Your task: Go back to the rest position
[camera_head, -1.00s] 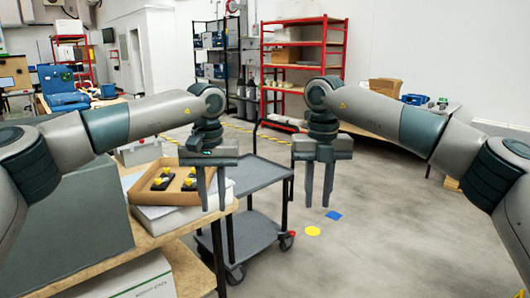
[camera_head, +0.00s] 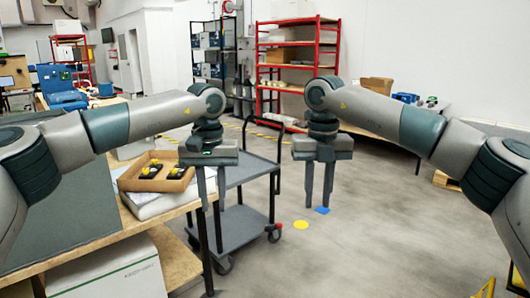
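My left gripper (camera_head: 211,207) hangs with its fingers pointing down, in front of the cart and to the right of the cardboard box. Its fingers are apart with nothing between them. My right gripper (camera_head: 318,206) also hangs fingers down, over the open floor as seen from the head. Its fingers are apart and empty. Both arms are raised, bent and held nearly mirror to each other. Neither gripper touches anything that I can see.
A cardboard box (camera_head: 126,183) with black-and-yellow parts lies on the wooden table (camera_head: 100,259) at left. A grey cart (camera_head: 245,171) stands beside the table, behind my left gripper.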

